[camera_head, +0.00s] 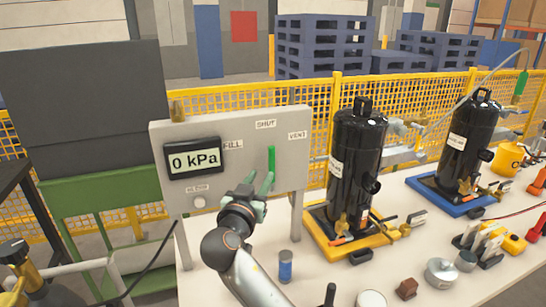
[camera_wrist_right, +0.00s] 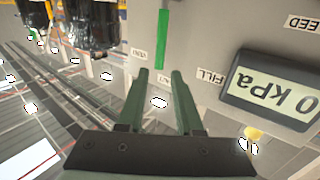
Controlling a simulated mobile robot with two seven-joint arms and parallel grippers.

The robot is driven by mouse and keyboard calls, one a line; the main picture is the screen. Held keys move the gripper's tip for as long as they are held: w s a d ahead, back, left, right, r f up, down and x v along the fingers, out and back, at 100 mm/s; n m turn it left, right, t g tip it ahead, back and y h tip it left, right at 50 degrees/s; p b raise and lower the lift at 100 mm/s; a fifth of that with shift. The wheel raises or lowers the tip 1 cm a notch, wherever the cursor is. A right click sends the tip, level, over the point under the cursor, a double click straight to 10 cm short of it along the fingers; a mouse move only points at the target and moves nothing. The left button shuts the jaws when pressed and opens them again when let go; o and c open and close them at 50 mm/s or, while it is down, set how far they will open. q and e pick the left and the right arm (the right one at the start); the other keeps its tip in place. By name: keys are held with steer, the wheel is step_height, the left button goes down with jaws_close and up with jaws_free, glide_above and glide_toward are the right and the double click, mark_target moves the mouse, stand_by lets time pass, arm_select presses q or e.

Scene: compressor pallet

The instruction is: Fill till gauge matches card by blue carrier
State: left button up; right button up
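The grey panel (camera_head: 230,130) carries a gauge display (camera_head: 195,158) reading 0 kPa, with labels FILL, SHUT and VENT. A green lever (camera_head: 271,160) points up towards SHUT. My right gripper (camera_head: 262,184) is just below the lever. In the right wrist view, which is upside down, its fingers (camera_wrist_right: 163,75) are apart and empty, with the lever (camera_wrist_right: 162,40) just beyond their tips; I see no contact. The blue carrier (camera_head: 440,203) holds a black cylinder (camera_head: 468,140). A small card-like piece (camera_head: 417,217) lies near it, its writing unreadable. My left gripper is not in view.
A second black cylinder (camera_head: 355,150) stands in a yellow carrier (camera_head: 365,238) right of the panel. A yellow fence (camera_head: 215,101) stands behind.

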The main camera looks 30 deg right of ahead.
mark_target(271, 160)
steer(key=p+x, duration=0.2)
steer(key=x, duration=0.7)
steer(key=shift+w+d, duration=0.15)
steer(key=shift+d, duration=0.1)
steer(key=shift+x, duration=0.85)
steer(key=shift+a+f, duration=0.1)
jaws_close()
